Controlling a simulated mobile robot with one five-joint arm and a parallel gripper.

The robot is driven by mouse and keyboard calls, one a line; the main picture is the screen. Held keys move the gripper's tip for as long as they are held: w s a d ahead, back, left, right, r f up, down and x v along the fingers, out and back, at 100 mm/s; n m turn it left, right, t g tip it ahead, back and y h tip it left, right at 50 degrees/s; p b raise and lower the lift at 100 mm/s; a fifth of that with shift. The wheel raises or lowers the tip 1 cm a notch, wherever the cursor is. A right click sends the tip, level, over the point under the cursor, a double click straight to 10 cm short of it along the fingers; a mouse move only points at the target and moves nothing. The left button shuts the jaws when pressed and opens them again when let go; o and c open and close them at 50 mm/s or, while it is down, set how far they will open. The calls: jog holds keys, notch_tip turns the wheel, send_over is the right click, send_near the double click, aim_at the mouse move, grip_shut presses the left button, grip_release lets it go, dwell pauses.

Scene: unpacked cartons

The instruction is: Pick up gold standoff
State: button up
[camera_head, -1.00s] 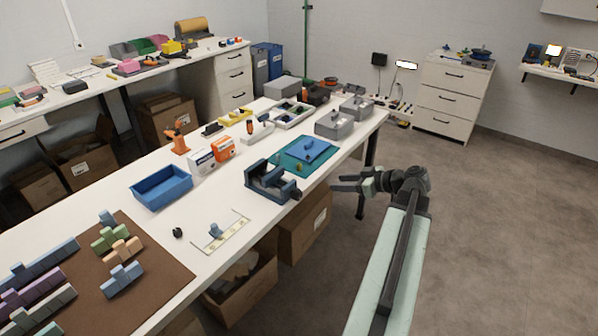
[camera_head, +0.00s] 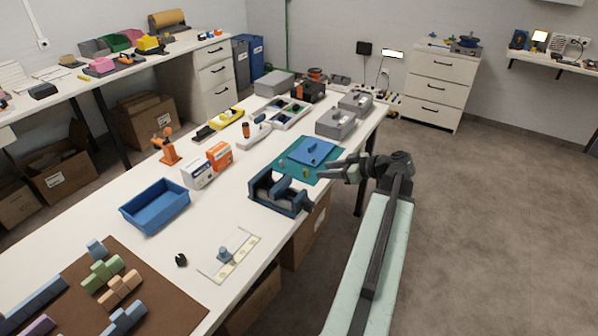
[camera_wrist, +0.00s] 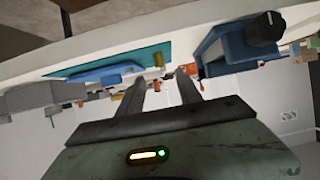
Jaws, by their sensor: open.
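The gold standoff (camera_head: 306,172) is a small gold upright piece on the front part of the teal mat (camera_head: 326,170). In the wrist view the gold standoff (camera_wrist: 158,59) shows as a short gold cylinder at the teal mat's edge, just beyond the fingertips and roughly between them. A blue plate (camera_head: 311,151) with a small knob lies on the mat behind it. My gripper (camera_head: 337,170) is open and empty, at the table's right edge, to the right of the standoff and apart from it. In the wrist view its two fingers (camera_wrist: 160,85) point toward the mat.
A dark blue vise (camera_head: 279,193) stands just left of the mat; its blue body and black knob (camera_wrist: 265,28) fill the wrist view's upper right. Grey boxes (camera_head: 336,123) stand behind the mat. A blue tray (camera_head: 155,207) sits farther left. Floor to the right is clear.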

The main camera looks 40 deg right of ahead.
aim_at(309, 178)
jog(key=b+x, duration=0.3)
jog(key=x, duration=0.5)
grip_shut()
